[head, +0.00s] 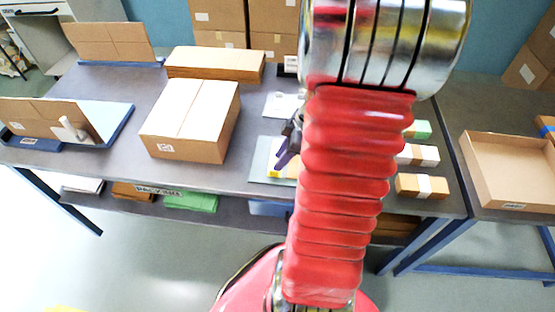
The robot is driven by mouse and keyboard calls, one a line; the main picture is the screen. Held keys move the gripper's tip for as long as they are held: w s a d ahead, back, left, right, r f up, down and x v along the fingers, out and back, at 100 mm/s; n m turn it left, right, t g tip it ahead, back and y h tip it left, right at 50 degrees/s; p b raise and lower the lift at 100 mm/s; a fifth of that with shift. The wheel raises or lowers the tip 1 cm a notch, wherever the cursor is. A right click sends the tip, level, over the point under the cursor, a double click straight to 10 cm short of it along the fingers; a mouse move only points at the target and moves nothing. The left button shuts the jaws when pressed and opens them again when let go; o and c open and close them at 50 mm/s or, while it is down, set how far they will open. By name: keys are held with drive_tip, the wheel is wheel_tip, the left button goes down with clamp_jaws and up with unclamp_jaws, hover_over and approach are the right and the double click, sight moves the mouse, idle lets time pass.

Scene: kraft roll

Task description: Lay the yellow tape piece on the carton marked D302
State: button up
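A yellow piece (274,171), likely the tape piece, shows on a pale flat board (259,160) near the table's front edge. My red arm hides the board's right part. My gripper (284,157) has dark and purple parts showing just left of the arm, over the board and close above the yellow piece. I cannot tell if it touches it or how wide the fingers stand. A closed brown carton (190,118) with a small white label stands left of the board. The label is too small to read, so I cannot tell if it is D302.
A flat carton stack (214,63) lies behind the carton. Upright cardboard pieces (108,42) stand at the left. Small banded boxes (421,186) sit right of my arm. An open carton (509,172) is on the right table. Bare tabletop lies between carton and board.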

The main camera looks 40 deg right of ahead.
sight(271, 174)
drive_tip(key=shift+s+x, duration=0.1)
drive_tip(key=shift+x, duration=1.1)
drive_tip(key=shift+s+x, duration=0.15)
drive_tip(key=shift+x, duration=1.1)
drive_tip(key=shift+a, duration=0.1)
drive_tip(key=shift+c, duration=0.5)
clamp_jaws()
